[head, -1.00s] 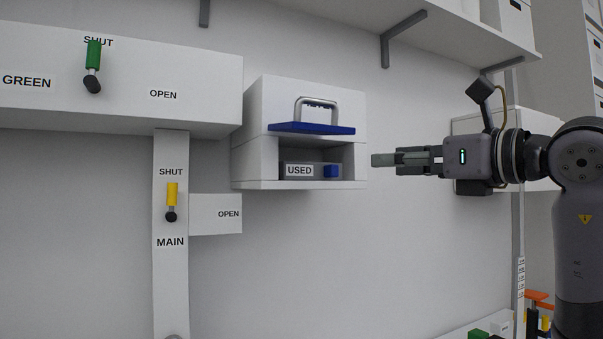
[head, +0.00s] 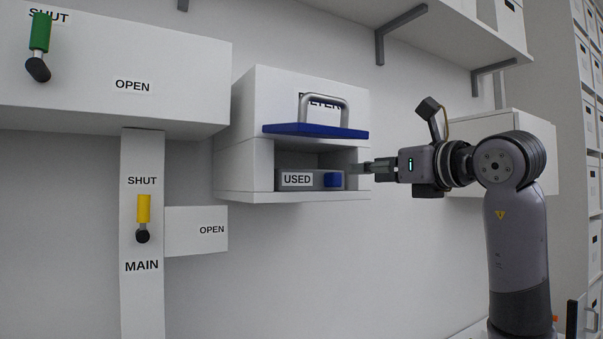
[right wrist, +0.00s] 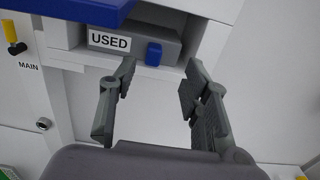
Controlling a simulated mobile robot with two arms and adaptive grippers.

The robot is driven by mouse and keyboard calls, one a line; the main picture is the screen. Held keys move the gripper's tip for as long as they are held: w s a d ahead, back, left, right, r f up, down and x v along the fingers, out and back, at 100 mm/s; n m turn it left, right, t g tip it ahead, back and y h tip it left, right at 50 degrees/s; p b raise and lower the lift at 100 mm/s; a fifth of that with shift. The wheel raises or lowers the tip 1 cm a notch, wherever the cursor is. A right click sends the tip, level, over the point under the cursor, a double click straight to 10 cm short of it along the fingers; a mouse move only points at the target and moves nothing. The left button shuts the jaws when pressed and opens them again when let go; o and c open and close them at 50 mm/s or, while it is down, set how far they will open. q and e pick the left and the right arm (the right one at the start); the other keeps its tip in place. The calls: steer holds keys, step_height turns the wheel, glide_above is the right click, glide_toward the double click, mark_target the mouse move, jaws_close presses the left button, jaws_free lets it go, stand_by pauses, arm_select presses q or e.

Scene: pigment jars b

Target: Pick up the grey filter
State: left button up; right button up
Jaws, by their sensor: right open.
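The grey filter (head: 308,186) lies in the open lower bay of a white wall box (head: 258,172). It has a white "USED" label and a blue block (head: 333,180) at its right end. It also shows in the right wrist view (right wrist: 170,42), with its blue block facing the camera. My right gripper (head: 366,169) is open and empty, at the right edge of the bay, with its fingers pointing toward it. In the right wrist view the open fingers (right wrist: 160,85) are apart on either side below the blue block, not touching the filter. My left gripper is not in view.
A raised blue flap (head: 315,131) with a grey handle (head: 323,107) overhangs the bay. To the left are a green lever (head: 40,40) and a yellow lever (head: 143,214) on white panels. A shelf with brackets (head: 402,32) is above. The wall below the box is clear.

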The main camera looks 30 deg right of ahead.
mark_target(338, 175)
steer(key=w+p, duration=0.1)
steer(key=w, duration=0.2)
steer(key=w+a+p, duration=0.1)
steer(key=w, duration=0.2)
steer(key=w+f+p, duration=0.1)
steer(key=w+p, duration=0.1)
steer(key=w, duration=0.1)
steer(key=shift+w+a, duration=0.25)
steer(key=shift+w, duration=0.15)
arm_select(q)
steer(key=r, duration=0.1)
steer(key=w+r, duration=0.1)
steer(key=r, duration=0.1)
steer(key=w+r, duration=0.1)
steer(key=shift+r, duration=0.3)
arm_select(e)
steer(key=shift+s, duration=0.1)
steer(key=shift+s+d+r, duration=0.1)
steer(key=shift+c, duration=0.6)
steer(key=c, duration=0.4)
jaws_close()
